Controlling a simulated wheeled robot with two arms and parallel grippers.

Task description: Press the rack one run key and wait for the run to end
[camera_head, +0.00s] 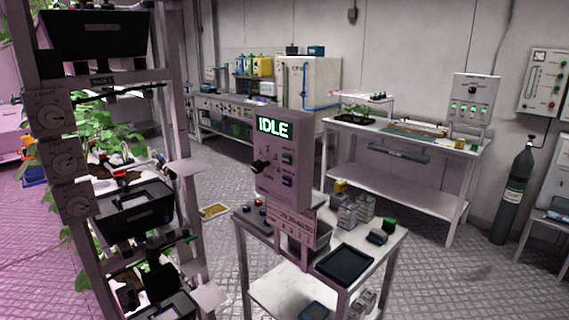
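A grey control box (280,190) stands on a post at the cart in the middle of the view. Its lit display (273,127) reads IDLE in green. Below the display, on the right of its face, are a green key (287,158) and a blue key (287,181); their labels are too small to read. A dark knob (260,167) sticks out at the left of the face. A plant rack (183,130) with dark trays stands at the left, with a small, hard-to-read label on an upper shelf. Neither of my grippers shows.
The white cart (395,246) holds a black tray (345,263), small boxes and a green-topped item. A white bench (340,155) stands behind it. A dark gas cylinder (513,195) stands at the right. The floor between the cart and cylinder is clear.

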